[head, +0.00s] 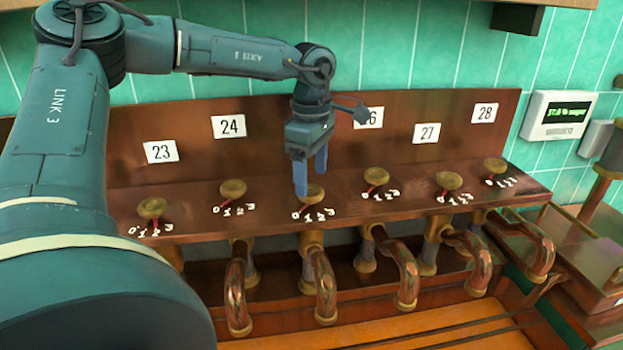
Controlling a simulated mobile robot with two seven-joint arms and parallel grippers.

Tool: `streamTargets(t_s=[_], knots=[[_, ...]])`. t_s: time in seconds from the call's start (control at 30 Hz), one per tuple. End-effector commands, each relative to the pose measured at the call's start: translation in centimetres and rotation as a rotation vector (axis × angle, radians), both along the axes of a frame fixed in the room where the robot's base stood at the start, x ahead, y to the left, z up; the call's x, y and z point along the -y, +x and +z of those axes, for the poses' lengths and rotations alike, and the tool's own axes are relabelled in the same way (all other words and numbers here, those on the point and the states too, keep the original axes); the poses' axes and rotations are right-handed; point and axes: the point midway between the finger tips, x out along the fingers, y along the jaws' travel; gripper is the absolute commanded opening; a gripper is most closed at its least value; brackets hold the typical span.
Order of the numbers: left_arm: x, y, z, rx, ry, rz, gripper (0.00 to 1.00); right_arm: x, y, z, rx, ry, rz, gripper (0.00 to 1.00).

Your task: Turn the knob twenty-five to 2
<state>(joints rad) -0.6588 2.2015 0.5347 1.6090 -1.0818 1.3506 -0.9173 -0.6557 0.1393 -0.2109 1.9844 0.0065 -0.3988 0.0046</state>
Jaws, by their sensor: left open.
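Knob twenty-five (314,194) is a round brass knob on the wooden ledge, between the knobs under labels 24 and 26. Its own number label is hidden behind my left gripper. White marks 0 to 3 lie in front of it, and a red pointer reaches out from the knob toward the lower left; its exact mark is too small to tell. My left gripper (311,184) points down at this knob, open, with its blue fingers at the knob's back and left side. Whether they touch it I cannot tell. My right gripper is not in view.
Knob 24 (233,188) and knob 26 (376,177) flank it; knobs 23 (152,208), 27 (450,180) and 28 (494,165) stand farther along. Copper spouts (325,285) hang below the ledge. A white display box (556,115) is on the tiled wall at right.

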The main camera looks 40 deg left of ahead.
Motion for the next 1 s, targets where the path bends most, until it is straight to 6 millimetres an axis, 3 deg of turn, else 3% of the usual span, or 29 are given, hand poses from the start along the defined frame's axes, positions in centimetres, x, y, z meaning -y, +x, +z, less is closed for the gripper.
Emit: streamTargets(t_s=[0.2, 0.53, 1.0], knots=[[0.0, 0.0, -2.4, -0.001, 0.000, 0.001, 0.70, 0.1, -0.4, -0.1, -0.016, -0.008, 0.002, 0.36], [0.0, 0.0, -2.9, 0.001, 0.000, 0.001, 0.70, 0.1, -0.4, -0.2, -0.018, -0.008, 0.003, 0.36], [0.0, 0.0, -2.9, 0.001, 0.000, 0.001, 0.32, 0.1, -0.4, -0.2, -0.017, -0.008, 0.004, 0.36]])
